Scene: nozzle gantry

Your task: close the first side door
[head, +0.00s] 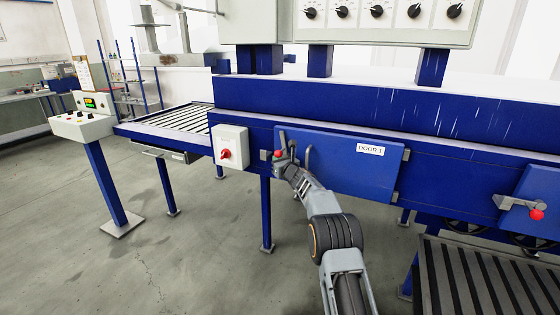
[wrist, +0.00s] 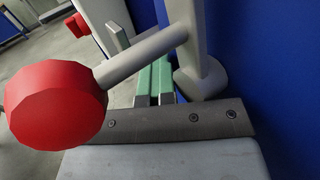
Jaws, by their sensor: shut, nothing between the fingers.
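The first side door (head: 345,172) is a blue panel labelled DOOR 1 on the side of the blue machine. It sits nearly in line with the machine's side; I cannot tell whether it is fully flush. A grey lever with a red knob (head: 277,154) is at its left end, with a grey handle (head: 309,158) just right of it. My gripper (head: 284,168) is at the lever, partly hidden. In the wrist view, my shut, empty fingers (wrist: 154,82) lie beneath the grey lever arm (wrist: 145,55), beside the large red knob (wrist: 52,107); contact is unclear.
A grey switch box with a red knob (head: 230,147) is left of the door. Another door (head: 535,190) with a red-knobbed latch is at right. A roller table (head: 170,118) and control post (head: 105,180) stand at left. Floor in front is clear.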

